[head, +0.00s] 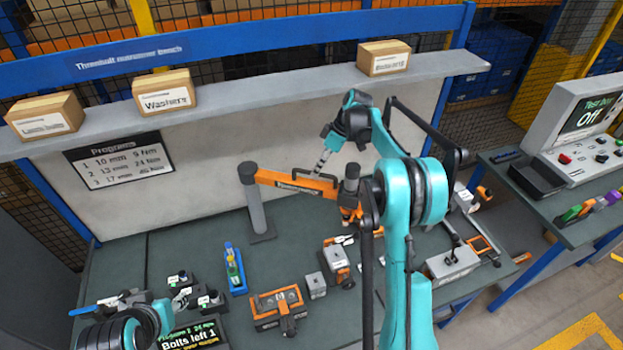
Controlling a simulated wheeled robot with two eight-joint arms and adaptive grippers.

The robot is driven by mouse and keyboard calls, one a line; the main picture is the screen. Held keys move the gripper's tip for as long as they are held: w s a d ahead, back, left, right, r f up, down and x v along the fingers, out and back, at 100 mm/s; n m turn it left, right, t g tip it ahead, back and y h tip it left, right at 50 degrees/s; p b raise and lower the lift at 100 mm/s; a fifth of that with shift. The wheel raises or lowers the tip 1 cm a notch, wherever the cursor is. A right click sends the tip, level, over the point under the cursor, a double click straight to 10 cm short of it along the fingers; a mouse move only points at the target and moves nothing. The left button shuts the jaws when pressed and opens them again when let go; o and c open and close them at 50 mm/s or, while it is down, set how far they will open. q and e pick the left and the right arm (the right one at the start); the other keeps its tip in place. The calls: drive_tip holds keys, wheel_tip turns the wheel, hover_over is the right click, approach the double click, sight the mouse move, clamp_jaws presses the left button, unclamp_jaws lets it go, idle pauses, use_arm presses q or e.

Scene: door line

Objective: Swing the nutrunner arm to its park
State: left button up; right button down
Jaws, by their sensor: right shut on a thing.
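The nutrunner arm (285,180) is an orange bar reaching right from a grey post (256,212) on the bench, with a black handle along its top. The nutrunner (349,190) hangs at its right end, partly hidden by my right arm. My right gripper (319,168) comes down from above and is shut on the handle at the bar's middle. My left gripper (181,299) is low at the left, over the bench's front part; its fingers are small and their opening is unclear. I cannot make out a marked park spot.
The dark bench (180,245) carries an orange fixture (280,307), a blue holder (236,270) and small blocks. A Programs sign (118,158) hangs on the back panel below a shelf with boxes (165,92). A control box (590,125) reads "Off" at the right.

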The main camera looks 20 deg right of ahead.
drive_tip(key=shift+w+d+n+g, duration=0.15)
drive_tip(key=shift+w+d+n, duration=0.25)
drive_tip(key=shift+w, duration=0.25)
drive_tip(key=shift+w+d+n+g, duration=0.15)
drive_tip(key=shift+w+d+n, duration=0.2)
drive_tip(key=shift+w, duration=0.3)
drive_tip(key=c, duration=1.5)
unclamp_jaws()
drive_tip(key=shift+c, duration=0.2)
drive_tip(key=v, duration=1.2)
